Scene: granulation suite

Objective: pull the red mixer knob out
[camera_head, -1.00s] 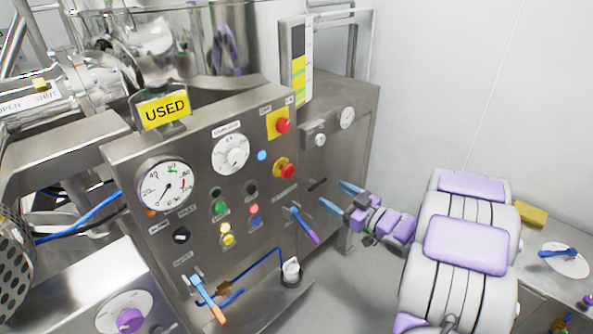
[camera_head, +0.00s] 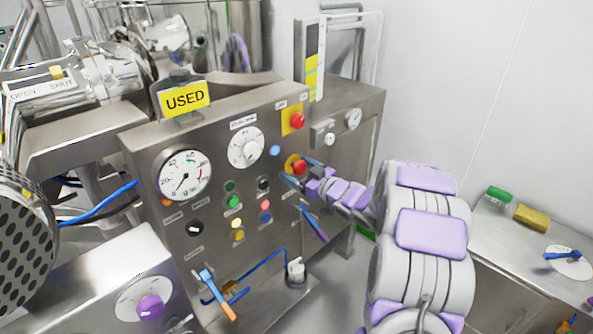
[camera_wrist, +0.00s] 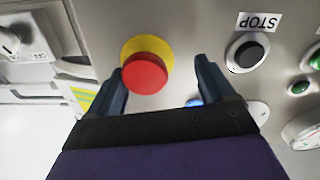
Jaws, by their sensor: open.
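The steel control panel (camera_head: 215,150) carries two red knobs. The lower red knob (camera_head: 299,167) sits on a yellow ring, and the upper red knob (camera_head: 297,121) on a yellow plate. I cannot read which label names the mixer. My gripper (camera_head: 301,174) is open at the lower knob, its blue fingers to either side. In the wrist view, upside down, the red knob (camera_wrist: 145,74) shows between the spread dark fingers, nearer the left one. The gripper (camera_wrist: 158,68) is empty; whether the fingers touch the knob or reach past its rim cannot be told.
A black button (camera_wrist: 247,53) under a STOP label is beyond the right finger. A blue-and-purple lever (camera_head: 312,222) sticks out just below my gripper. A yellow USED sign (camera_head: 185,99) stands on the panel's top. A bench (camera_head: 495,235) with small items is at right.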

